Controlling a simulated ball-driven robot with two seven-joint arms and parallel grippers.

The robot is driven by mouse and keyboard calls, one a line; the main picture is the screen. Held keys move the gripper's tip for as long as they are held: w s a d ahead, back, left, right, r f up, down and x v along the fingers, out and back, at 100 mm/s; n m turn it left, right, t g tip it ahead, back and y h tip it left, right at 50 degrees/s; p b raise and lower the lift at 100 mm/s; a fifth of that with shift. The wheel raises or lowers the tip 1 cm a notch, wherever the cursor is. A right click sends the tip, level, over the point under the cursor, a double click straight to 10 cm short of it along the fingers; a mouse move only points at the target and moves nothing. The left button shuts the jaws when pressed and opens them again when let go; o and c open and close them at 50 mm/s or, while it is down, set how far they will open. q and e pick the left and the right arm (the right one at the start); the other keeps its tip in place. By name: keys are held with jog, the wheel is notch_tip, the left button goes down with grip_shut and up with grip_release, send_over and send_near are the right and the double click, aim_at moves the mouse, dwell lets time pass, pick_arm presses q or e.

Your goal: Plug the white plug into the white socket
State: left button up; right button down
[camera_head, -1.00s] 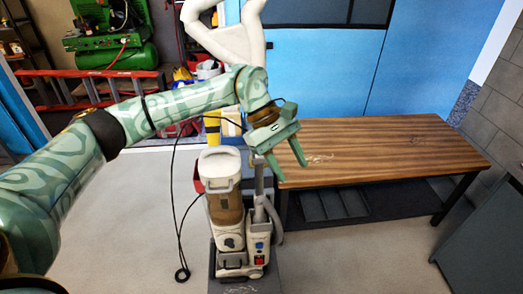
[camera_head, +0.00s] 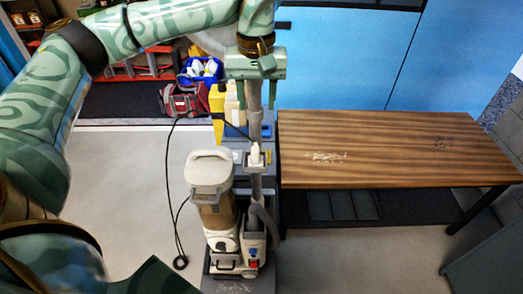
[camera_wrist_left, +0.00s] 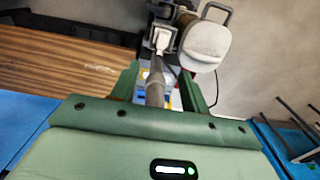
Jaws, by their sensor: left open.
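The small white plug (camera_head: 255,153) stands upright at a small holder on the pole beside the beige-and-white upright cleaner (camera_head: 211,172); a thin black cable runs to it. The left wrist view also shows the white plug (camera_wrist_left: 162,39), beside the cleaner's white top (camera_wrist_left: 205,44). My left gripper (camera_head: 253,98) is open, pointing down, above the plug in the head view. In the left wrist view its fingers (camera_wrist_left: 160,72) are spread on both sides of the grey pole, with the plug beyond them. I cannot make out a separate white socket. My right gripper is not in view.
A wooden bench (camera_head: 390,145) stands to the right with a clear top. The black cable (camera_head: 169,190) hangs left of the cleaner to the floor. The floor at left is open.

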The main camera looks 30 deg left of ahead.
pick_arm(q)
jog(key=b, duration=0.3)
send_over(256, 152)
jog(key=f, duration=1)
jog(key=shift+w+f, duration=0.1)
jog(key=shift+w, duration=0.15)
jog(key=shift+f, duration=0.4)
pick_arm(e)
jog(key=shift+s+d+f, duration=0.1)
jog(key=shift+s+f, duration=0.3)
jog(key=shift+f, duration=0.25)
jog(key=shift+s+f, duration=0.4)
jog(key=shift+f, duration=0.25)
pick_arm(q)
jog(key=shift+s+a+f+b, duration=0.15)
jog(key=shift+f+b, duration=0.35)
jog(key=shift+f, duration=2.15)
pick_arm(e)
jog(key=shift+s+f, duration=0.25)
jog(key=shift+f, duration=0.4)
pick_arm(q)
jog(key=shift+s, duration=0.1)
grip_shut()
